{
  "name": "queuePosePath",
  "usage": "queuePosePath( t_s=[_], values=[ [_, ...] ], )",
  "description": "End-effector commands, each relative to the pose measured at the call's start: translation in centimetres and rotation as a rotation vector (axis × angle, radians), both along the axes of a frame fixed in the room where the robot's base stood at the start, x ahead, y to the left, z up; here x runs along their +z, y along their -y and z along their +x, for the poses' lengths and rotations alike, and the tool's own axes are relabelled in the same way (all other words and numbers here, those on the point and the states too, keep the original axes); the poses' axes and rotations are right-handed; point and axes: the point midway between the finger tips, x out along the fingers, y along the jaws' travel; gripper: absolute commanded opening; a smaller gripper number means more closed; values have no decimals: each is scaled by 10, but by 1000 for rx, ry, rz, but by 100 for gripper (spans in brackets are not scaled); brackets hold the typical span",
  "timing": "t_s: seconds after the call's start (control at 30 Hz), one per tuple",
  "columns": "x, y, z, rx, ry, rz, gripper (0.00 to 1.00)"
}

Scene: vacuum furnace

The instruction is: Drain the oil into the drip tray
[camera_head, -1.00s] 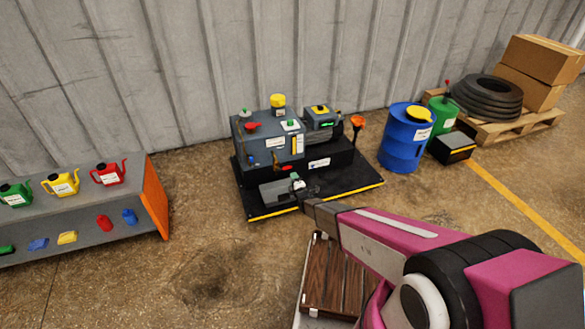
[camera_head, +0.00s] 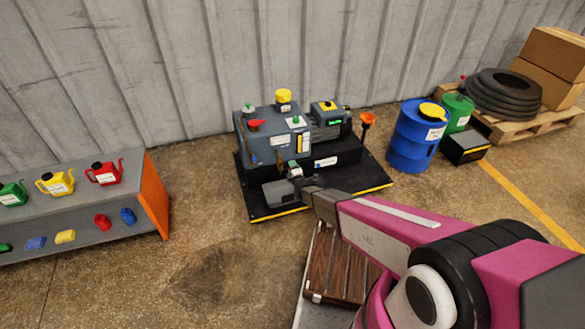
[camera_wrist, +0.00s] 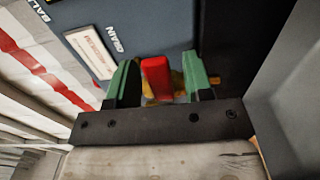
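The grey pump unit (camera_head: 277,135) stands on a black, tray-like base (camera_head: 370,178) with a yellow front edge. My gripper (camera_wrist: 160,82) is open, with one green finger on each side of the red handle. A gap shows beside the handle; I cannot tell whether either finger touches it. In the head view my gripper (camera_head: 296,170) is at the unit's front and hides the handle. I cannot see oil flowing.
A shelf (camera_head: 85,197) with oil cans stands at left. A blue drum (camera_head: 415,140) and a black box (camera_head: 465,147) stand right of the base. The floor at front left is clear.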

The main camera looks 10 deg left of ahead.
Motion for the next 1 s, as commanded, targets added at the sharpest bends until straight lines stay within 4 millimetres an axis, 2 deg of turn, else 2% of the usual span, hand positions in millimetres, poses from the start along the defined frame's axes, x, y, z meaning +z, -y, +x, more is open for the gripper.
queuePosePath(
  t_s=[0.03,0.1,0.13,0.57,1.0],
  values=[
    [0,0,0,0,0,0,29],
    [0,0,0,0,0,0,7],
    [0,0,0,0,0,0,0],
    [5,0,0,0,39,-64,0],
    [20,-3,-3,0,196,-321,0]
  ],
)
